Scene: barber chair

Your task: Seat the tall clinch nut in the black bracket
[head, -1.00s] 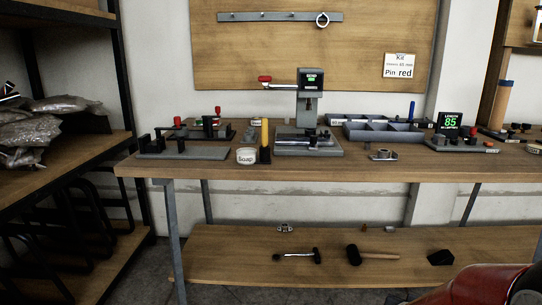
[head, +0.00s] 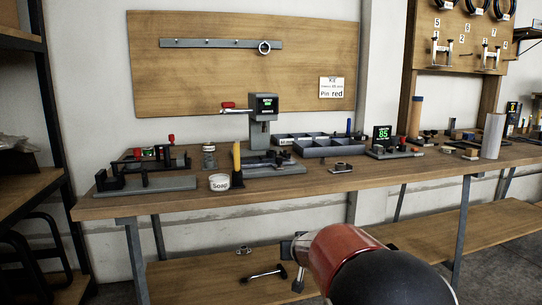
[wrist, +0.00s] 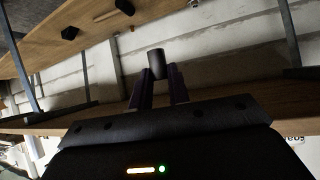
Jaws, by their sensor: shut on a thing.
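In the wrist view, my gripper (wrist: 157,82) is shut on a short dark cylinder (wrist: 156,60), which sticks out past the fingertips. It looks like the tall clinch nut, but its details are too dark to tell. The cylinder is held in the air, apart from the wooden surfaces. In the head view, my red and black arm fills the bottom middle, and the held cylinder cannot be made out. I cannot tell for sure which part is the black bracket; a fixture (head: 150,186) with black uprights stands at the bench's left front.
The wooden bench (head: 330,180) carries a press (head: 262,115), a white soap tub (head: 219,182), grey bins (head: 322,150) and a display reading 85 (head: 382,133). A lower shelf (head: 190,275) holds a hammer (head: 262,273). The bench's front edge is mostly clear right of the press.

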